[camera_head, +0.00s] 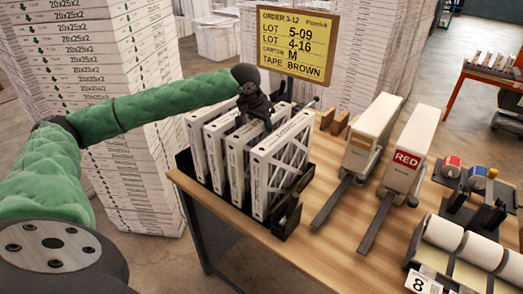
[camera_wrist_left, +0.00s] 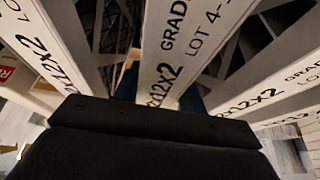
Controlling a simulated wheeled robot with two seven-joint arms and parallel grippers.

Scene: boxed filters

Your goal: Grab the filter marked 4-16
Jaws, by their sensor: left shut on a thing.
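Several white boxed filters stand upright in a black rack (camera_head: 290,222) on the wooden table. The nearest filter (camera_head: 262,185) shows its pleated face at the rack's right end. My left gripper (camera_head: 262,112) is at the top edges of the filters, shut on one of them. In the left wrist view a filter (camera_wrist_left: 185,45) runs up from the middle of the dark gripper body; its edge reads "LOT 4-", with the rest cut off. Other filters stand on both sides of it. My right gripper is not in view.
An order sign (camera_head: 298,42) behind the rack lists lots 5-09 and 4-16. White rolls (camera_head: 480,250) lie at the front right. Tall stacks of boxes (camera_head: 110,90) stand behind my left arm.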

